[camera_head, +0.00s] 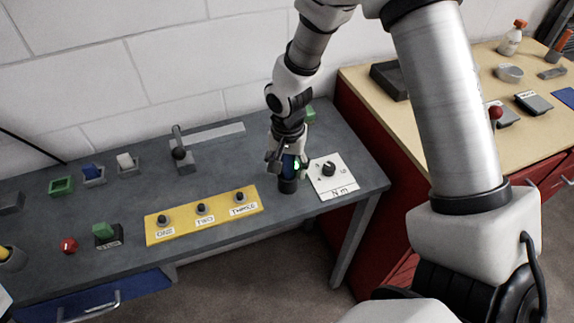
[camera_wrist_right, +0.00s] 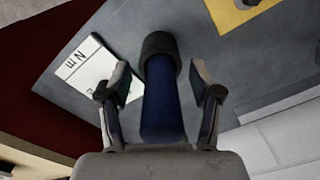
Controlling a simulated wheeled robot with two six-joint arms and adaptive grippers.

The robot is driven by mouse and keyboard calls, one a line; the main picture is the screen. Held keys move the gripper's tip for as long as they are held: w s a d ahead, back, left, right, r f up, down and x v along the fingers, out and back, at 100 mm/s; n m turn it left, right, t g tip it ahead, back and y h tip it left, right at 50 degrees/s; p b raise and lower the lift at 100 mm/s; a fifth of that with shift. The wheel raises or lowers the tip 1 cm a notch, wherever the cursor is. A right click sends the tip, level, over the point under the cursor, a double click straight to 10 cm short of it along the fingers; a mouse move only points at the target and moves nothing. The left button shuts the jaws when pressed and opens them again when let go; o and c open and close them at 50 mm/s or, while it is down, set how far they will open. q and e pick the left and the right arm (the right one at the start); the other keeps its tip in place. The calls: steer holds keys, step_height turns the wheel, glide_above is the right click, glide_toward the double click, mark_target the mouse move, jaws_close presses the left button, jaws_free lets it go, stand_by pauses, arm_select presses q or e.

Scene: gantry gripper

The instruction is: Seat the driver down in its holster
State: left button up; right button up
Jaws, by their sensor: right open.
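The driver (camera_wrist_right: 160,108) is a blue shaft standing in a dark round holster (camera_head: 287,186) on the grey table. In the wrist view its lower end goes into the dark ring of the holster (camera_wrist_right: 159,44). My right gripper (camera_head: 288,166) is above the holster, around the driver's upper part. In the wrist view the two fingers of the right gripper (camera_wrist_right: 160,93) stand apart on either side of the driver, with gaps showing. I cannot tell how deep the driver sits.
A white N m dial plate (camera_head: 333,176) lies right of the holster. A yellow board (camera_head: 204,215) with three labelled knobs lies to the left. A grey lever fixture (camera_head: 181,153) stands behind it. The table's right edge is close.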

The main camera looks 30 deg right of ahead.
step_height(320, 180, up, 12)
steer(key=shift+s, duration=0.1)
stand_by(0.7)
